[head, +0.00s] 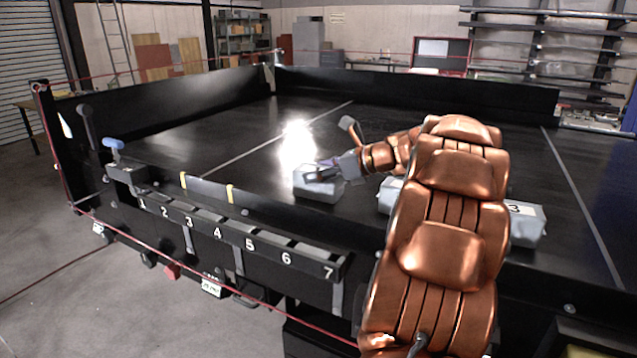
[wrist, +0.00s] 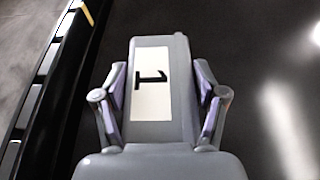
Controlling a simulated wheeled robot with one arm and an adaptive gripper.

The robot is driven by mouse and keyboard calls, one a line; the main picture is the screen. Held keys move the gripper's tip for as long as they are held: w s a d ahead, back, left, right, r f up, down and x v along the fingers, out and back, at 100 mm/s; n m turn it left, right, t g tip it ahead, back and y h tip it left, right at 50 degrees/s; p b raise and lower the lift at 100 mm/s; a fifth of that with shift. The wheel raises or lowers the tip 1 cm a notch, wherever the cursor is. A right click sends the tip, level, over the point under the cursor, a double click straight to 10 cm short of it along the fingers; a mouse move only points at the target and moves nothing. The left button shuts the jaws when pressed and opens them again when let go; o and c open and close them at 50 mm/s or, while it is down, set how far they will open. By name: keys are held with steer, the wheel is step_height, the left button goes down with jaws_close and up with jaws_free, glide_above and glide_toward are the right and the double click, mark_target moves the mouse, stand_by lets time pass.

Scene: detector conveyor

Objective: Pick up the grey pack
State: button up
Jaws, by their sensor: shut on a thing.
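The grey pack (head: 318,191) is at the middle of the black conveyor in the head view, close to its near side wall. In the wrist view the grey pack (wrist: 181,88) lies between the fingers, with a white label bearing a black 1. My gripper (head: 325,174) reaches it from the right and is shut on it. In the wrist view my gripper (wrist: 160,105) has one finger against each long side of the pack. Whether the pack touches the belt or is slightly above it, I cannot tell.
A second grey pack (head: 388,192) is partly hidden behind my arm. A third pack marked 3 (head: 527,225) sits to the right. A low black wall (head: 265,218) and numbered slots (head: 252,244) line the near side. The belt (head: 235,125) is clear behind and left.

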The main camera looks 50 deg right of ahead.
mark_target(319, 169)
steer(key=shift+a+f, duration=0.1)
steer(key=shift+f, duration=0.35)
steer(key=shift+r, duration=0.1)
step_height(319, 169, up, 10)
steer(key=shift+r+b, duration=0.2)
steer(key=shift+b, duration=0.3)
steer(key=shift+c, duration=0.2)
